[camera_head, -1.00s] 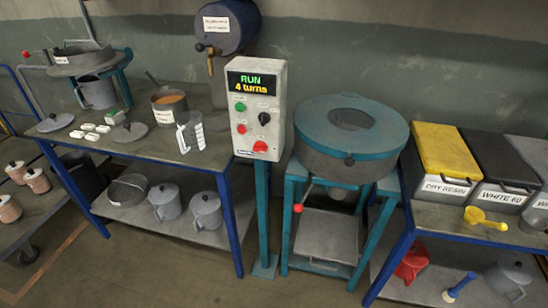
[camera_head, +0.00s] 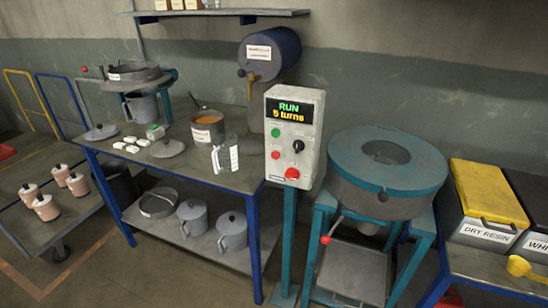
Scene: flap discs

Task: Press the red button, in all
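A grey control box (camera_head: 311,150) stands on a teal post near the middle of the view. Its display (camera_head: 289,111) reads "RUN" and "5 turns". A small red button (camera_head: 276,155) sits at the left of its face, below a green button (camera_head: 275,132). A larger red button (camera_head: 291,173) is lower down, near the bottom edge. A black knob (camera_head: 298,146) is at the right. Nothing touches the panel. My gripper is not in view.
A round teal mixer (camera_head: 350,170) on a stand is close to the right of the box. A workbench (camera_head: 226,171) with pots, lids and a jug is at the left. Resin bins (camera_head: 475,205) stand on a table at the right. A cart with several jars is far left.

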